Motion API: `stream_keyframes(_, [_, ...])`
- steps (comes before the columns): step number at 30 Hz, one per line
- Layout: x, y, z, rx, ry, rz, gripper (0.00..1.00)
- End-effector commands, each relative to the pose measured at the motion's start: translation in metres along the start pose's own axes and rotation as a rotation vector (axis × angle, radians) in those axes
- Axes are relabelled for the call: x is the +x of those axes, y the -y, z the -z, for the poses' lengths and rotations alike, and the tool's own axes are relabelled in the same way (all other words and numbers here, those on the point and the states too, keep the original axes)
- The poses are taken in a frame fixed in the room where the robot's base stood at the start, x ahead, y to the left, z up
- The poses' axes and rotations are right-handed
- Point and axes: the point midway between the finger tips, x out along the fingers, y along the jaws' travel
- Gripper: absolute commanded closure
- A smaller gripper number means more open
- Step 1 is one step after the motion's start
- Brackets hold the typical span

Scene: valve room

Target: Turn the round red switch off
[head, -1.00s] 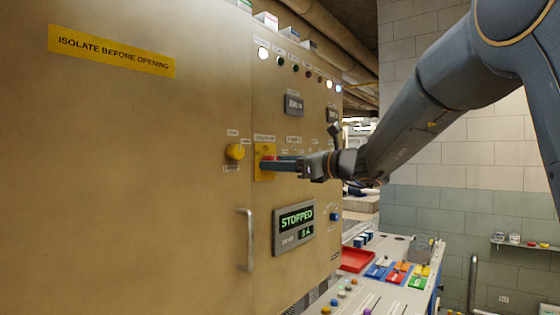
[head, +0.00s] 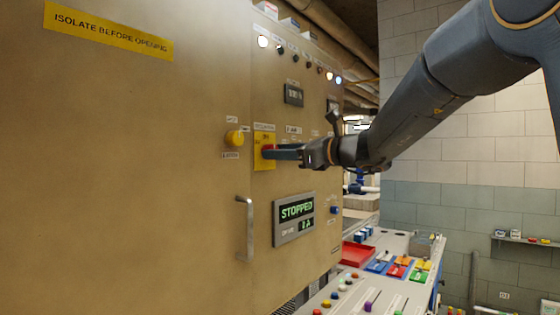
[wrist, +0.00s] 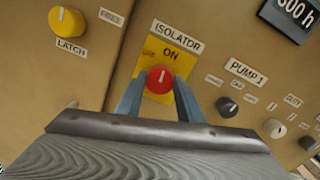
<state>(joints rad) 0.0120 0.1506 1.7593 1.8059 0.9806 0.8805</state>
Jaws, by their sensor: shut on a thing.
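The round red switch (wrist: 159,80) sits on a yellow plate (wrist: 178,64) marked ON, under an ISOLATOR label, in the wrist view. Its white mark points up toward ON. The switch (head: 267,152) is partly hidden by my fingers in the head view, on its yellow plate (head: 258,160). My gripper (wrist: 157,92) is shut on the red switch, with one blue finger on either side. In the head view my gripper (head: 275,152) reaches in from the right to the panel.
A yellow LATCH knob (wrist: 66,21) is left of the plate, and a dark PUMP 1 knob (wrist: 227,106) is to the right. A display (head: 296,210) below reads STOPPED. A metal handle (head: 246,228) stands out lower left. A red tray (head: 356,253) lies on the desk.

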Motion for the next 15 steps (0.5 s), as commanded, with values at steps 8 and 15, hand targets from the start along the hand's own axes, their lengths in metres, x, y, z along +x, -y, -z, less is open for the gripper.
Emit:
stream_keyframes(8, [0.0011, -0.0020, 0.0053, -0.202, -0.001, -0.002, 0.89])
stream_keyframes(15, [0.0012, -0.0024, 0.0056, -0.387, -0.006, -0.003, 0.89])
